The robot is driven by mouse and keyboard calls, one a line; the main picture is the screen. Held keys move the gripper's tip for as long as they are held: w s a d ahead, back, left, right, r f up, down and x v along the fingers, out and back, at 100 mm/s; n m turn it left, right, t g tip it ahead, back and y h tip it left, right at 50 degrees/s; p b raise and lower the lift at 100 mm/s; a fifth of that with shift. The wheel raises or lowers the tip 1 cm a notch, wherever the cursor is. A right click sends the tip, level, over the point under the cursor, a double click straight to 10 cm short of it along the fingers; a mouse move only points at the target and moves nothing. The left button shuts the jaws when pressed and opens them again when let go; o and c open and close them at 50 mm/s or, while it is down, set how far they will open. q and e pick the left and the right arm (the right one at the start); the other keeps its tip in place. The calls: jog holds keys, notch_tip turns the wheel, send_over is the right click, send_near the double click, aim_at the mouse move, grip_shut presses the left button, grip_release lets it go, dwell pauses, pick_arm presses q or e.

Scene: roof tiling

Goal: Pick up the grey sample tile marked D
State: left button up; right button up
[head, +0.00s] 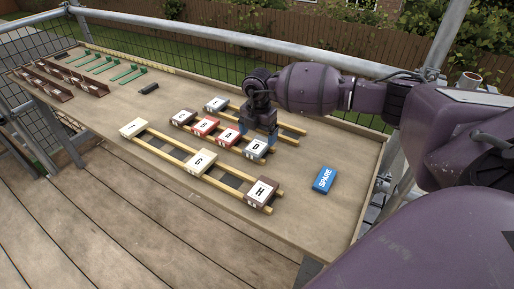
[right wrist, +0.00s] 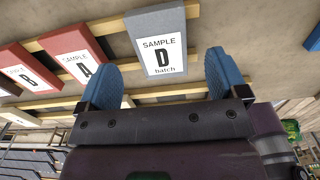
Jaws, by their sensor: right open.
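The grey sample tile D (head: 256,147) lies on the wooden battens at the right end of a row of tiles. In the right wrist view the tile (right wrist: 163,44) shows its white label reading "SAMPLE D batch". My right gripper (head: 259,134) is directly over the tile in the head view. In the right wrist view its two blue fingers (right wrist: 167,75) stand apart, one on each side of the tile, with nothing held. I cannot tell whether the fingers touch its edges. My left gripper is not in view.
Red tile A (head: 228,137) lies left of tile D, with more tiles beyond it. A blue SPARE block (head: 325,180) lies on the table (head: 310,215) at right. Tile H (head: 262,194) is on the front battens. Green and brown pieces sit at the far left.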

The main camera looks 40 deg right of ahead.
aim_at(258, 145)
notch_tip(258, 145, down, 4)
jog(key=shift+a+b, duration=0.1)
jog(key=shift+b, duration=0.2)
jog(key=shift+r, duration=0.1)
jog(key=c, duration=1.1)
